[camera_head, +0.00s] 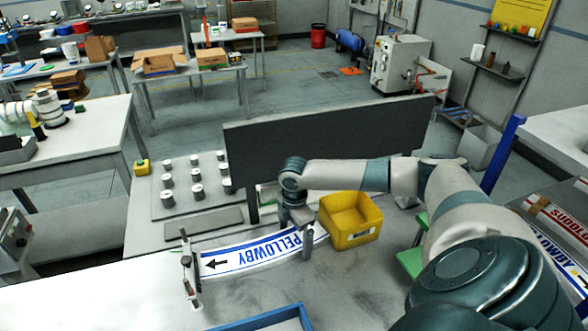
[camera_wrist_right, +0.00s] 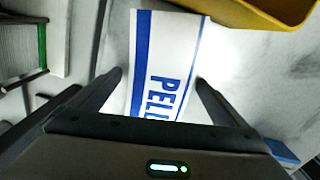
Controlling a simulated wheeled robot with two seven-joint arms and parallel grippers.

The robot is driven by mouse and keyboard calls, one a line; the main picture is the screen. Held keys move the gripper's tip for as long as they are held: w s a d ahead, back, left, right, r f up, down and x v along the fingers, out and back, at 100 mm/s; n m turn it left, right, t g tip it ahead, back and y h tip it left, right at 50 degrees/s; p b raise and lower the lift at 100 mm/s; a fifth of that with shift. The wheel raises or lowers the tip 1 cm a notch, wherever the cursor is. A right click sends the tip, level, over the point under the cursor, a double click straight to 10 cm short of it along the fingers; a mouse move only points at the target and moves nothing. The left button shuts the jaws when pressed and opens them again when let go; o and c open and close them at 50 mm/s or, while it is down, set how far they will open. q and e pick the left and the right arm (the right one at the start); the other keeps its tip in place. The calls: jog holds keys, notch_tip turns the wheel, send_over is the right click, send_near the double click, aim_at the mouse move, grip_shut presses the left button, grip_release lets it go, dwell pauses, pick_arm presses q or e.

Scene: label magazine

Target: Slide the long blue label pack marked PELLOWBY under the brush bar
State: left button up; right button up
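The PELLOWBY pack (camera_head: 262,251) is a long white strip with blue lettering, blue edge lines and a black arrow pointing left. It lies on the pale table and looks bowed. Its arrow end is beside a dark upright bar on small posts (camera_head: 190,268), seemingly the brush bar; I cannot tell if the end is under it. My right gripper (camera_head: 294,232) is over the pack's right part. In the right wrist view, its fingers (camera_wrist_right: 159,80) stand apart on either side of the pack (camera_wrist_right: 165,60), with a gap visible on the left side. My left gripper is out of view.
A yellow bin (camera_head: 352,236) stands just right of the gripper. A dark panel (camera_head: 330,137) rises behind. Several metal cylinders stand on a plate (camera_head: 160,208) at the back left. A blue-rimmed tray (camera_head: 262,318) is in front. Other label packs (camera_head: 560,228) lie in a rack at right.

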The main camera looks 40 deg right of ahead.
dwell(0.3)
jog(key=shift+r+b, duration=0.4)
jog(key=shift+r, duration=0.35)
notch_tip(320, 180, up, 16)
jog(key=b, duration=0.4)
jog(key=shift+f, duration=0.1)
